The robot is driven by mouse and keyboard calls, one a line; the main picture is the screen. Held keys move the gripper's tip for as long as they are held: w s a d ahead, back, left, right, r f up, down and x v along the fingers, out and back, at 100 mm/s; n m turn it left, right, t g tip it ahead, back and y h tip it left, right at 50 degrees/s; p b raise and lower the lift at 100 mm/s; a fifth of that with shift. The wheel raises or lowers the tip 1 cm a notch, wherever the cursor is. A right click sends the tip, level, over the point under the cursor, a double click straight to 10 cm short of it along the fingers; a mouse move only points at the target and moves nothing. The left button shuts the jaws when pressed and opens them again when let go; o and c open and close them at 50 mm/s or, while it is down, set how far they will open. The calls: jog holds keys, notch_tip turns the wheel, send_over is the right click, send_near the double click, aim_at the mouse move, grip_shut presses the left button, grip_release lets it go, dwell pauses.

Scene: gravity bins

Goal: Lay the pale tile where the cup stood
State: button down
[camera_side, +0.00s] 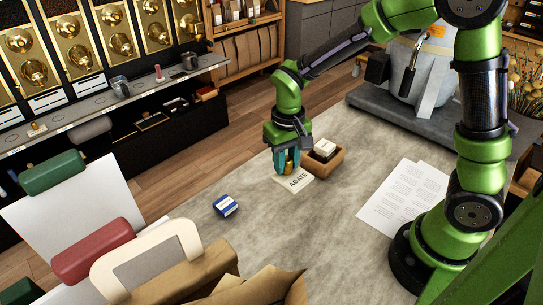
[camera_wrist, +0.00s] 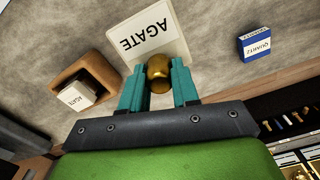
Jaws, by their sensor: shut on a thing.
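My gripper (camera_side: 286,163) points down with its teal fingers shut on a small rounded brass cup (camera_wrist: 158,72). The cup is at the edge of a pale card marked AGATE (camera_wrist: 146,36), which lies flat on the counter; I cannot tell if it touches the card. The card also shows in the side view (camera_side: 297,183), partly behind the gripper. A pale tile-like block marked AGATE (camera_wrist: 75,96) sits in a wooden tray (camera_wrist: 103,70) beside the gripper. In the side view, the block (camera_side: 325,147) and tray (camera_side: 334,163) are just right of the fingers.
A blue and white box marked QUARTZ (camera_wrist: 255,46) stands apart on the counter, left of the gripper in the side view (camera_side: 225,206). Printed sheets (camera_side: 402,198) lie at right, and a grey scale-like machine (camera_side: 420,80) stands behind. Paper bags (camera_side: 190,275) crowd the front. The middle counter is clear.

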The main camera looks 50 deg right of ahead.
aim_at(287, 158)
jog(key=shift+f, duration=3)
jog(key=shift+f, duration=0.5)
jog(key=c, duration=0.8)
grip_release()
jog(key=shift+o, duration=0.2)
notch_tip(287, 158, up, 17)
jog(key=shift+f, duration=0.1)
